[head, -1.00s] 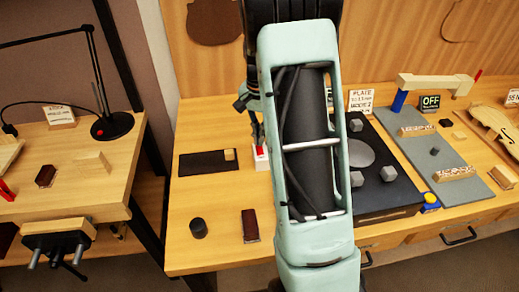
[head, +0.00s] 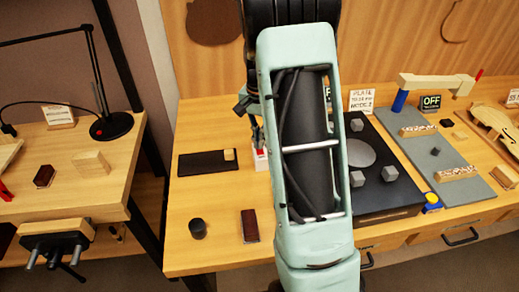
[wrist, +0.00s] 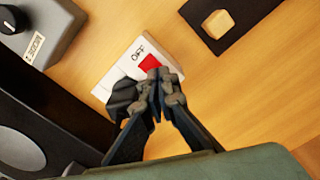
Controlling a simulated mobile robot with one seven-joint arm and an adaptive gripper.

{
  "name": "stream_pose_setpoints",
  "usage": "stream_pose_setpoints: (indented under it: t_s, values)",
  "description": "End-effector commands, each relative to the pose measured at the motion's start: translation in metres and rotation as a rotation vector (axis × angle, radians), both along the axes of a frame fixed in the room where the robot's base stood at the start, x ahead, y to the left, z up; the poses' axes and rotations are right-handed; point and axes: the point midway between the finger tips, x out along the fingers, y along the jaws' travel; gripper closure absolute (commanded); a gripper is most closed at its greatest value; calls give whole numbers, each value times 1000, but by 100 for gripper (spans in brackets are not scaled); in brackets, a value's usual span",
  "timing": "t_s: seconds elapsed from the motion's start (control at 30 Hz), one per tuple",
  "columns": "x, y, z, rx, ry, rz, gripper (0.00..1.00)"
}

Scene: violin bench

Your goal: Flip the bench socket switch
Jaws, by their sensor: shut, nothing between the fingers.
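The bench socket switch is a white block with a red rocker (wrist: 149,62) and the word OFF beside it in the wrist view. In the head view the white socket block (head: 261,160) shows partly, beside my arm. My gripper (wrist: 155,78) is shut and empty, with its fingertips at the near edge of the red rocker. Whether the tips touch the rocker or hover just above it I cannot tell. In the head view my gripper (head: 259,145) is over the socket block, small and partly hidden by my arm.
A black mat (head: 205,163) with a small wooden cube lies left of the socket. A black plate unit (head: 400,190) with grey cubes stands to the right. A grey box with a black knob (wrist: 50,30) is near the socket in the wrist view.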

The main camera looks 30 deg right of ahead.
Motion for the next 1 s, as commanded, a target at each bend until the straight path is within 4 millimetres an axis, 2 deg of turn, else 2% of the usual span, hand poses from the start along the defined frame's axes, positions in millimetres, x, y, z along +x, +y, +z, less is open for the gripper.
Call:
stream_pose_setpoints:
  t_s: [0.17,0.37,1.0]
  values:
    - [-1,0,-4,1,2,0,100]
    - [-1,0,1,1,2,0,100]
    - [0,0,54,0,0,0,100]
